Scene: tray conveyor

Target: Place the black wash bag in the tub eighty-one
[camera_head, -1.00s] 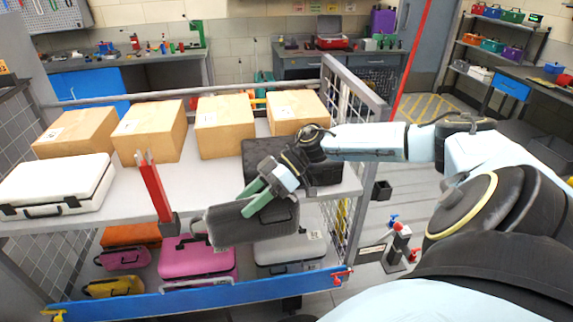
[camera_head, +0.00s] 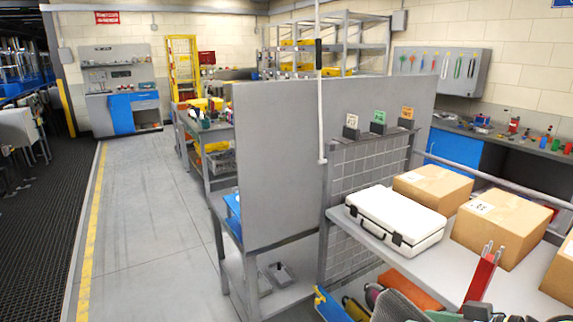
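The black wash bag (camera_head: 396,306) shows only in part at the bottom edge, right of centre, in front of the shelf cart. My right gripper (camera_head: 443,316) is cut off by the bottom edge; a green finger lies against the bag, and the gripper appears shut on it. My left gripper is out of view. No tub that I can read as eighty-one is in view.
The floor aisle (camera_head: 150,220) at left is clear.

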